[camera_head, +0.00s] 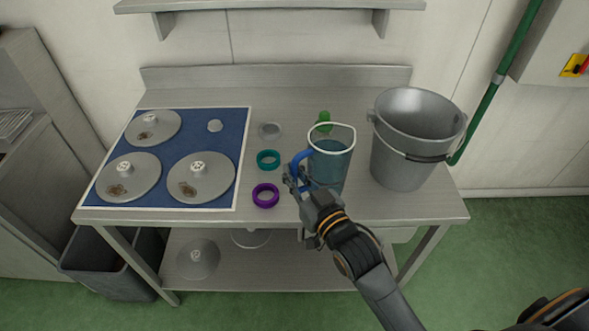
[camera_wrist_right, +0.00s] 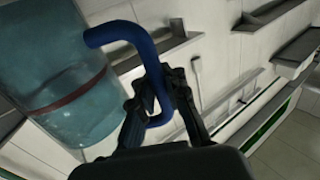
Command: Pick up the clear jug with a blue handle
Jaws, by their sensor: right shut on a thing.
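The clear jug (camera_head: 331,160) with a pale rim and blue handle (camera_head: 300,160) is upright at the front middle of the steel table, left of the bucket. My right gripper (camera_head: 292,180) is at the handle on the jug's left side. In the right wrist view the fingers of my right gripper (camera_wrist_right: 158,100) are closed around the blue handle (camera_wrist_right: 135,38), and the bluish jug body (camera_wrist_right: 65,80) fills the upper left. I cannot tell whether the jug's base touches the table. My left gripper is not in view.
A grey metal bucket (camera_head: 402,160) stands close right of the jug. A green item (camera_head: 324,118) is behind it. Teal (camera_head: 268,160) and purple (camera_head: 265,196) rings and a small grey round piece (camera_head: 270,130) lie left. A blue mat (camera_head: 218,142) holds metal discs.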

